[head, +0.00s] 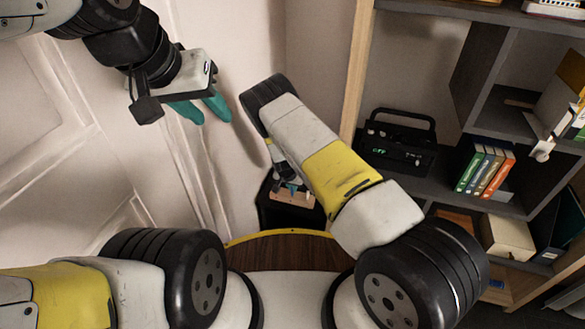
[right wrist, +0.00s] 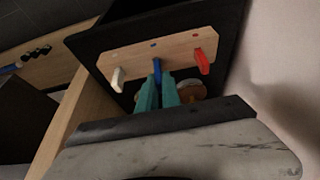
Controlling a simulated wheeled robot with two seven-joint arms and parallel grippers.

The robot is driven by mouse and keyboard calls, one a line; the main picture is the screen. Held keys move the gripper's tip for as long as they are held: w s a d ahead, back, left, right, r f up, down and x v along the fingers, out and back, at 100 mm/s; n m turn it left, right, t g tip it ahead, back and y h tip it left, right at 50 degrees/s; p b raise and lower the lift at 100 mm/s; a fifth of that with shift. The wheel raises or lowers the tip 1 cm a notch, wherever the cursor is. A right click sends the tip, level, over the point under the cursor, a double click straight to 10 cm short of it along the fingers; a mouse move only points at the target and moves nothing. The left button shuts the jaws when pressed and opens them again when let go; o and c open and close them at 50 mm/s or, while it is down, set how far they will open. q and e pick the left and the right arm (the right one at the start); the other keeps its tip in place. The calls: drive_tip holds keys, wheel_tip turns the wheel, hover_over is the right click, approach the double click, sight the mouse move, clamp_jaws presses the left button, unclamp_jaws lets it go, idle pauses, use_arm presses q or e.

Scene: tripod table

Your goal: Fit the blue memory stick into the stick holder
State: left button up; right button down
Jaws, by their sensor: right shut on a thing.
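The stick holder is a pale wooden block (right wrist: 178,52) that lies on a black table top (right wrist: 228,20); it also shows in the head view (head: 291,196). My right gripper (right wrist: 157,88) is shut on the blue memory stick (right wrist: 157,68), its teal fingers over the stick's near end. The stick's far end meets the holder's middle, between a white stick (right wrist: 118,80) and a red stick (right wrist: 202,62). I cannot tell how deep it sits. My left gripper (head: 203,110) hangs empty at upper left, its teal fingers apart.
A shelf unit (head: 355,80) stands at the right with a black radio (head: 398,145), several books (head: 485,170) and a box (head: 507,237). A white wall (head: 315,50) is close behind the small table. A brown round thing (right wrist: 187,90) lies partly hidden beside my right fingers.

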drive_tip(key=shift+f, duration=0.75)
drive_tip(key=c, duration=1.5)
unclamp_jaws()
drive_tip(key=shift+f, duration=0.1)
drive_tip(key=shift+c, duration=0.2)
drive_tip(key=s+d+r+y, duration=0.15)
drive_tip(key=s+r, duration=0.25)
drive_tip(key=r, duration=1.1)
drive_tip(key=s+d+r+y, duration=0.15)
drive_tip(key=s+r, duration=0.25)
drive_tip(key=r, duration=1)
drive_tip(key=s+d+r+y, duration=0.15)
drive_tip(key=s+r, duration=0.25)
drive_tip(key=r, duration=1.1)
drive_tip(key=s+d+r+n, duration=0.1)
drive_tip(key=s+d+r, duration=0.2)
drive_tip(key=s, duration=0.5)
drive_tip(key=s+d+r+n+t, duration=0.1)
drive_tip(key=s+d+r, duration=0.2)
drive_tip(key=s+r, duration=0.3)
drive_tip(key=s+d+r+n+t, duration=0.1)
drive_tip(key=s+d+r+n, duration=0.1)
drive_tip(key=s+r, duration=0.3)
drive_tip(key=s+d+h, duration=0.1)
drive_tip(key=s, duration=0.3)
drive_tip(key=shift+s+d+r, duration=0.2)
drive_tip(key=shift+s+d, duration=0.2)
